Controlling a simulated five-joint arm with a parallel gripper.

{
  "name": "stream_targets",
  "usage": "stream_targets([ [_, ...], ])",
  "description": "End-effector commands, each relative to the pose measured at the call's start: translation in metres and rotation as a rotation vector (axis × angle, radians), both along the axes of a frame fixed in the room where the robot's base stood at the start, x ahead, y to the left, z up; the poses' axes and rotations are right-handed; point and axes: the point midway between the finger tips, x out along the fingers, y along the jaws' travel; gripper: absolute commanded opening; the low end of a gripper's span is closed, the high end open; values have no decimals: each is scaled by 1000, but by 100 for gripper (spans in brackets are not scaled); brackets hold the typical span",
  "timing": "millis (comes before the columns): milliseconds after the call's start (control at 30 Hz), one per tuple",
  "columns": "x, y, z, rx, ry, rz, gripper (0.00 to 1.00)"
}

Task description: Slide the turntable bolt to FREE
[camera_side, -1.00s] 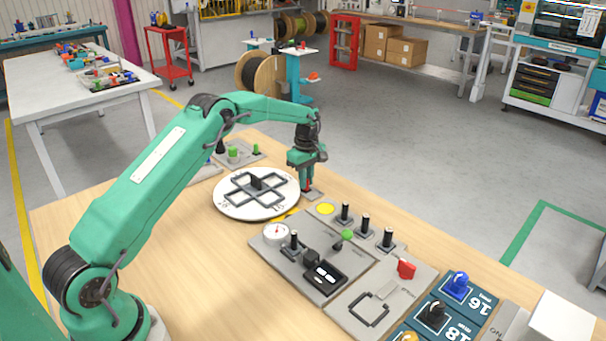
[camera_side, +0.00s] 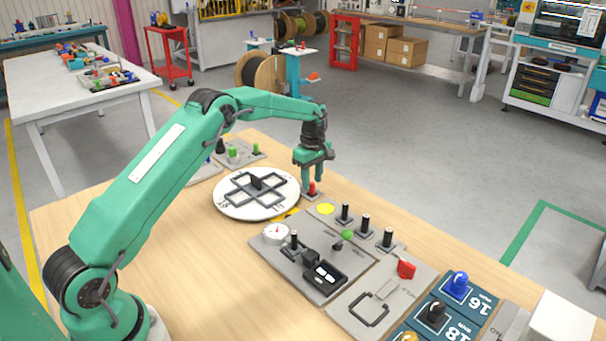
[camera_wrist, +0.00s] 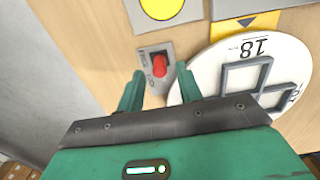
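The turntable bolt is a red knob (camera_side: 312,187) on a small grey plate beside the round white turntable (camera_side: 226,208). The wrist view shows the red knob (camera_wrist: 159,66) on its plate (camera_wrist: 146,53), with small lettering along one side that is hard to read. My gripper (camera_side: 316,182) is just above the bolt. In the wrist view my gripper (camera_wrist: 160,76) has its two green fingers apart, one toward each side of the knob, with visible gaps. The turntable (camera_wrist: 208,70) also shows there, with dark frames on it.
A grey panel (camera_side: 262,245) with a gauge, black posts and a green knob stands in front of the turntable. A yellow disc (camera_side: 325,208) lies close to the bolt. A plate with green knobs (camera_side: 238,160) is behind the turntable. The wooden table is bare at front left.

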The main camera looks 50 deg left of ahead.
Motion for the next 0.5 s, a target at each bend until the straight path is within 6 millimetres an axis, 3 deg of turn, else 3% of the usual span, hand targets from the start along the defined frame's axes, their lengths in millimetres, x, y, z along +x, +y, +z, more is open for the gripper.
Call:
stream_targets([
  [300,0,0,41,0,-2,0,36],
  [500,0,0,54,0,-1,0,36],
])
